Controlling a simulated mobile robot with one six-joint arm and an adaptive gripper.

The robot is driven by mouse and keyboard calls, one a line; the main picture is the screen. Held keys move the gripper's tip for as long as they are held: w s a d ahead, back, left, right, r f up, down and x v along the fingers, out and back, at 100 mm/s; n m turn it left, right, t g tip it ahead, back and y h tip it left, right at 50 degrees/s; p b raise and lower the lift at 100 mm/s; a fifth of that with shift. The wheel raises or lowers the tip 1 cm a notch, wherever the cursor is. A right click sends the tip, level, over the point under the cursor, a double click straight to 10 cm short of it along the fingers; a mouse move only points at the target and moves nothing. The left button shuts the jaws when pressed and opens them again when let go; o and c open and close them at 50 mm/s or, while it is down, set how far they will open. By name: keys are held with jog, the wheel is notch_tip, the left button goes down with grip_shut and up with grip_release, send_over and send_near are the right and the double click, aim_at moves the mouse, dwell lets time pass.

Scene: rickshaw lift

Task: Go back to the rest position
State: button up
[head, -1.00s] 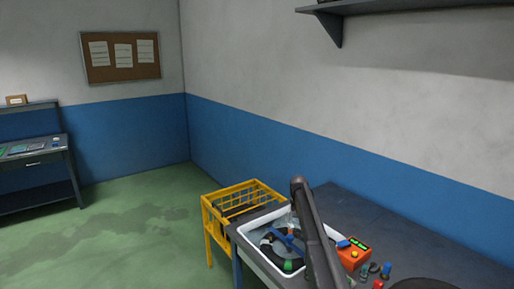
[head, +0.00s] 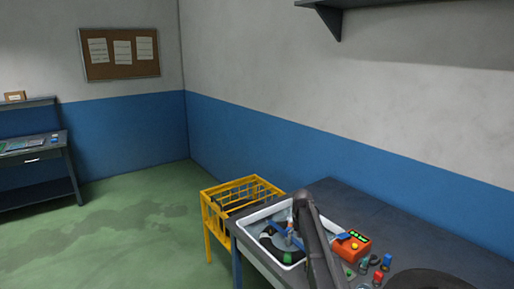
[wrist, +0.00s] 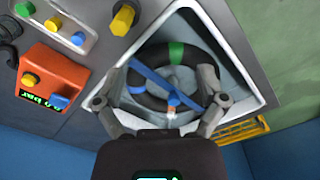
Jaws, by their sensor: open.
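My gripper (wrist: 163,118) is open in the wrist view, its two fingers spread above a white tray (wrist: 262,92). In the tray lies a black ring-shaped tube (wrist: 205,62) with a green band, like an inner tube, in what looks like water. A blue bar (wrist: 150,83) with an orange part lies across the ring, between the fingers in the picture. I cannot tell whether the fingers touch anything. In the head view the tray (head: 249,221) stands on the dark workbench (head: 365,218), partly hidden by my arm.
An orange device (head: 352,246) with a green display sits right of the tray. Several coloured knobs and fittings (head: 383,262) stand near it. A yellow wire crate (head: 207,210) stands at the bench's left end. A shelf (head: 365,4) juts from the wall above. Green floor lies open at left.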

jog(key=s+f+b, duration=0.3)
jog(key=s, duration=0.8)
jog(key=s+f+n+b, duration=0.1)
jog(key=s+f+b, duration=0.2)
jog(key=s, duration=0.8)
jog(key=s+f+b, duration=0.3)
jog(key=s+f, duration=0.1)
jog(key=s, duration=0.7)
jog(key=shift+s, duration=0.25)
